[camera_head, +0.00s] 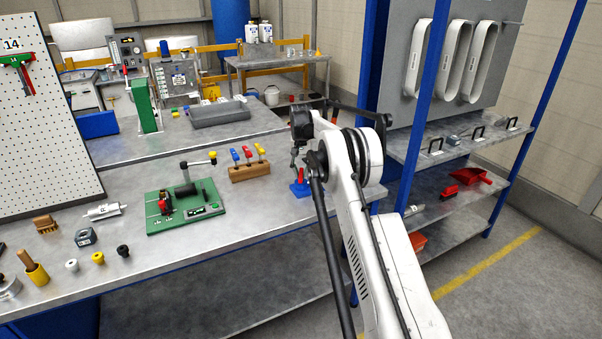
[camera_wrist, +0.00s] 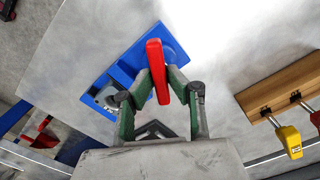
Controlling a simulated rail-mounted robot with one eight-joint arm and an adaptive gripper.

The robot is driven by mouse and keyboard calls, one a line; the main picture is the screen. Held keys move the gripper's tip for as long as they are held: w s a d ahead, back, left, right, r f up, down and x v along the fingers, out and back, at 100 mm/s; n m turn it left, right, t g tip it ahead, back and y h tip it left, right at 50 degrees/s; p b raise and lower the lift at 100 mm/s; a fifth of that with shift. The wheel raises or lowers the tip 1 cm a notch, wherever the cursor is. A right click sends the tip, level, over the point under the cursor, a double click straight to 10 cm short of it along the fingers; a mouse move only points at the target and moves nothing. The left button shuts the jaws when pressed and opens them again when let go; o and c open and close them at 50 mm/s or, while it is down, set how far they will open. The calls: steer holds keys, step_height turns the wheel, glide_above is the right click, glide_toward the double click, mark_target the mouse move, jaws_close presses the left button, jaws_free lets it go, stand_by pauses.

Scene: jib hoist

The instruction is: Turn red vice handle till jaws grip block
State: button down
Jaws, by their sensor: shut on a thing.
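The red handle (camera_wrist: 156,62) stands up from the blue vice (camera_wrist: 126,72) in the wrist view. My gripper (camera_wrist: 160,82) has its two green-padded fingers closed on either side of the handle. In the head view, the blue vice (camera_head: 300,189) sits near the right end of the bench, with the red handle (camera_head: 300,175) just above it and my gripper's end over it. A grey part shows at the vice's lower left in the wrist view, partly behind a finger. I cannot tell whether it is the block or how far apart the jaws are.
A wooden rack (camera_head: 249,172) with coloured-handled tools stands left of the vice; it also shows in the wrist view (camera_wrist: 285,88). A green plate (camera_head: 185,210) with a mechanism lies further left. A blue-framed shelf (camera_head: 455,145) stands to the right. The bench edge is close to the vice.

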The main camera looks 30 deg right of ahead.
mark_target(301, 172)
steer(key=shift+f+m+b, duration=0.15)
steer(key=shift+m+b, duration=0.35)
steer(key=shift+b, duration=0.15)
steer(key=shift+r+m, duration=0.2)
steer(key=shift+m, duration=0.1)
steer(key=c, duration=1.7)
jaws_free()
step_height(301, 172, up, 12)
